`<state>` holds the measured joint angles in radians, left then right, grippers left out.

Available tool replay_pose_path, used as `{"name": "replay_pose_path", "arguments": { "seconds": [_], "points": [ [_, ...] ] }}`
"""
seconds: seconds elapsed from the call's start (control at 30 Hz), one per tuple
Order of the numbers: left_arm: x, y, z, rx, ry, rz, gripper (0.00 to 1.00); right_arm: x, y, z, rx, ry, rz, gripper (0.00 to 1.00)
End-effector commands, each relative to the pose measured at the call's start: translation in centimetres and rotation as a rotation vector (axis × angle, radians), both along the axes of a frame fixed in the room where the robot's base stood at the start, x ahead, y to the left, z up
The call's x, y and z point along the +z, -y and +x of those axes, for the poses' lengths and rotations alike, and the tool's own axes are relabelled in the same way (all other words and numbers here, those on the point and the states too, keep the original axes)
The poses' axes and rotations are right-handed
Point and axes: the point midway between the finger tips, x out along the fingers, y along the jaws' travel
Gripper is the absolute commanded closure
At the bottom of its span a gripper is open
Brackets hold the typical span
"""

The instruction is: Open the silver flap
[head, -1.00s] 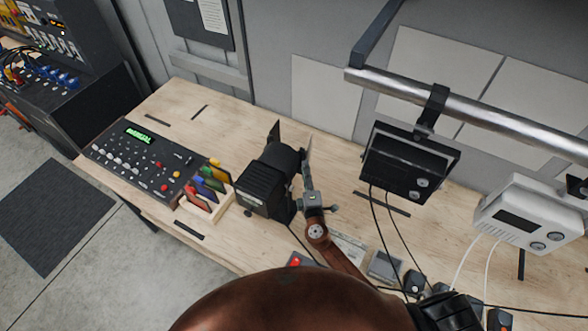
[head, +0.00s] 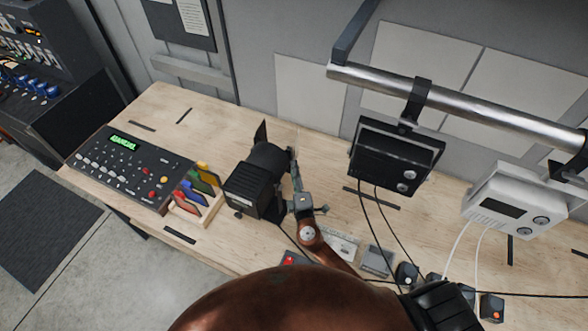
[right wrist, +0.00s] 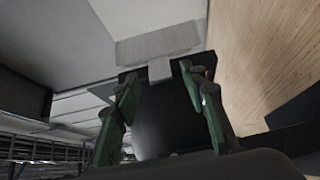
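A black lamp (head: 254,190) with hinged flaps stands on the wooden bench in the head view. A dark flap (head: 261,132) stands up at its left far side. On its right side a thin flap (head: 297,138) shows nearly edge-on; I cannot tell its colour surely. My right gripper (head: 295,172) is beside the lamp's right side, close to that flap; contact cannot be told. In the right wrist view the green fingers (right wrist: 160,92) are spread, with a dark plate (right wrist: 160,125) between or beyond them. A small grey tab (right wrist: 160,69) is at its top edge. My left gripper is out of view.
A control panel (head: 128,166) and a rack of coloured cards (head: 197,205) are left of the lamp. Black (head: 395,157) and white (head: 513,200) units hang from a metal rail (head: 455,102) at right, with cables trailing down. Small boxes crowd the front right.

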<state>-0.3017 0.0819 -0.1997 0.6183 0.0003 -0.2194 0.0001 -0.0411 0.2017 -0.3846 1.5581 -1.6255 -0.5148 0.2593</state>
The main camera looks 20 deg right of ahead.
Motion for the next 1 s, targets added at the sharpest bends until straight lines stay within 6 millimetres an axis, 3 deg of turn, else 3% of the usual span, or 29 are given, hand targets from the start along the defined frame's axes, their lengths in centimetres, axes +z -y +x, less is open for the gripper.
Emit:
{"name": "replay_pose_path", "arguments": {
  "seconds": [0.3, 0.5, 0.9, 1.0],
  "points": [
    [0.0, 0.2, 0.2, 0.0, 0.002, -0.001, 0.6, -0.1, -0.8, -6.6, 0.0, -0.002, -0.001, 0.61],
    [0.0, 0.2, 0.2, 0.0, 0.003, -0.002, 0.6, 0.0, -1.3, -9.5, 0.0, -0.001, -0.001, 0.61],
    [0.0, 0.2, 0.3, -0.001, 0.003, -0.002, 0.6, 0.0, -1.4, -10.5, 0.0, 0.0, -0.001, 0.61],
    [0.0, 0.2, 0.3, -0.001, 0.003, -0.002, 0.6, 0.0, -1.3, -10.5, -0.001, -0.001, 0.007, 0.66]
  ]
}}
